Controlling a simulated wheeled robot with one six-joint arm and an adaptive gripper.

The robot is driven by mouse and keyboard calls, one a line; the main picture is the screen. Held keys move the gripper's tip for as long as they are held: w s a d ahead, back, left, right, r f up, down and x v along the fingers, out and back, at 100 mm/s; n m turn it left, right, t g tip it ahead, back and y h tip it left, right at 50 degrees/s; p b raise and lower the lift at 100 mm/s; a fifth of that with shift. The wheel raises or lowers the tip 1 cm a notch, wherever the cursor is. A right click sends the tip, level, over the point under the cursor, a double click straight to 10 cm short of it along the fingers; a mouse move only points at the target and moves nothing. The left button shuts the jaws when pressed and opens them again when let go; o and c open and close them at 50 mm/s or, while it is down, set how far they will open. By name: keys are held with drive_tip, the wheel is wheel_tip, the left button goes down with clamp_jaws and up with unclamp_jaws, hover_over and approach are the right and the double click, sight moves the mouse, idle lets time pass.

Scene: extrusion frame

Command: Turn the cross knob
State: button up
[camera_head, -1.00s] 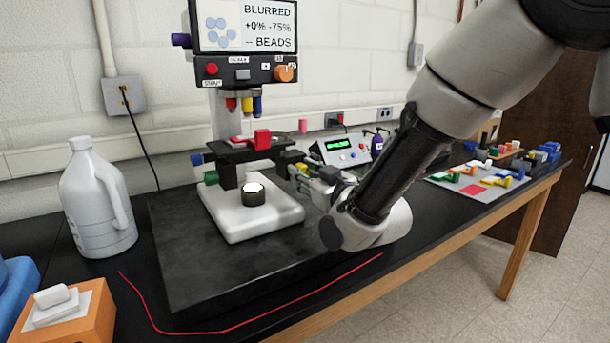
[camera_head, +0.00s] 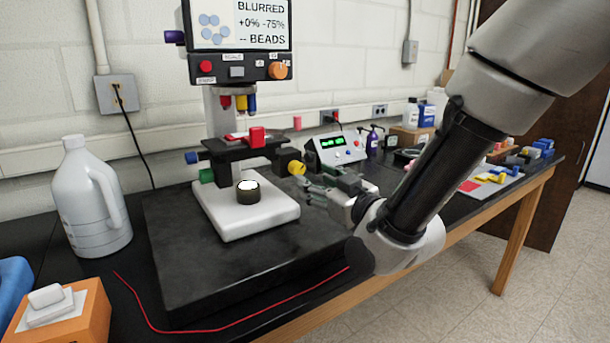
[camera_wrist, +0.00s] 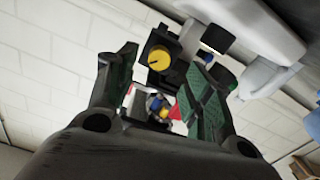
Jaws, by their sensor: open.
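A microscope-like instrument stands on the bench. A black knob with a yellow face (camera_head: 297,168) sticks out at the right of its stage. In the wrist view the yellow face (camera_wrist: 159,57) shows a dark line, between and beyond my fingers. I cannot tell which knob is the cross knob. A blue knob (camera_head: 192,158) and a green knob (camera_head: 207,176) sit at the stage's left. My gripper (camera_head: 309,192) is open and empty, just right of and a little below the yellow-faced knob, apart from it. Its two green-padded fingers (camera_wrist: 162,80) are spread in the wrist view.
The instrument's white base (camera_head: 245,215) rests on a dark slab (camera_head: 180,270). A box with a green display (camera_head: 335,147) stands behind my gripper. A white jug (camera_head: 88,195) is at left, and a red cord (camera_head: 220,331) lies in front. The slab's front is clear.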

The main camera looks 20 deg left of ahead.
drive_tip(key=v, duration=0.5)
